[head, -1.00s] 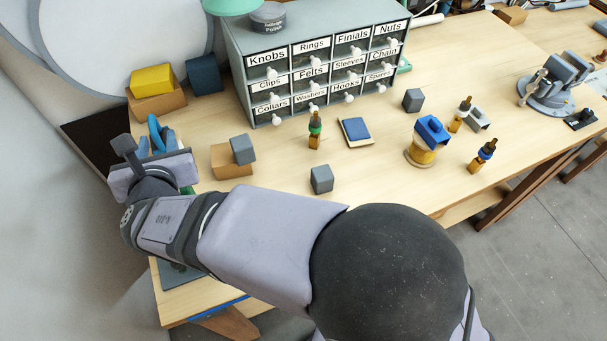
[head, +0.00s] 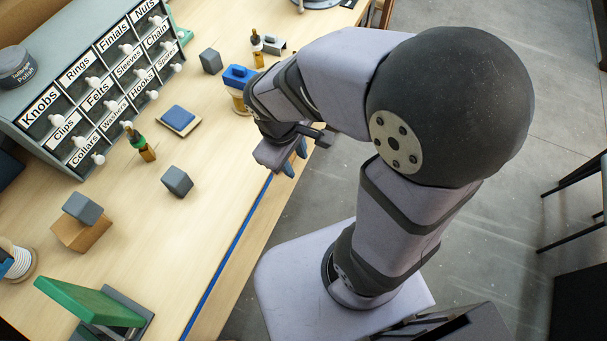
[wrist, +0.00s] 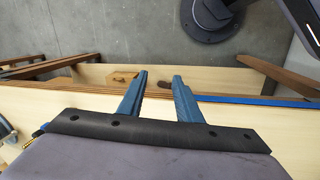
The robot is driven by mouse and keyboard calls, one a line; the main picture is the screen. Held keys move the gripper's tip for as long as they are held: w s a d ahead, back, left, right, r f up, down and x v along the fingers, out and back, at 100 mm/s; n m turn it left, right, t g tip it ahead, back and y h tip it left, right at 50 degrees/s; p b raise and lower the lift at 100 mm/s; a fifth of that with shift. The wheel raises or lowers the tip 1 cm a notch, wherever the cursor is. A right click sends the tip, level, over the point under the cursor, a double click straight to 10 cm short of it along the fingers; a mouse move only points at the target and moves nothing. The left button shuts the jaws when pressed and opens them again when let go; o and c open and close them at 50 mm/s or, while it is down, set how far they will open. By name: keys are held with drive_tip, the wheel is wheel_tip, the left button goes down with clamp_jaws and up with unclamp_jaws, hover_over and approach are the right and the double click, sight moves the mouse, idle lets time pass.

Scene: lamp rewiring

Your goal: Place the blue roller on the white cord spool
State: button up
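The white cord spool (head: 18,262) stands at the far left edge of the head view, with white cord above a tan base. A blue piece (head: 4,266), which looks like the blue roller, shows at its upper left side and appears to rest on it. The picture edge cuts it off, so I cannot tell exactly how it sits. My gripper (head: 295,166) is far to the right of the spool, at the bench's front edge. In the wrist view my gripper (wrist: 160,75) has its two blue fingers apart with nothing between them.
A yellow spool (head: 239,101) with a blue block on top (head: 238,77) stands close to my arm. A grey cube (head: 177,181), a green-topped bottle (head: 140,142) and a blue pad (head: 178,118) are on the bench. A green panel (head: 88,302) rises near the front left. The labelled drawer cabinet (head: 75,80) stands behind.

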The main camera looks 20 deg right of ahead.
drive_tip(key=s+m, duration=0.1)
drive_tip(key=m, duration=0.1)
drive_tip(key=s+d+m+y, duration=0.1)
drive_tip(key=s+m, duration=0.1)
drive_tip(key=s+d+f+m+g+y, duration=0.1)
drive_tip(key=s+m, duration=0.1)
drive_tip(key=m, duration=0.1)
drive_tip(key=shift+w, duration=0.1)
idle(1.0)
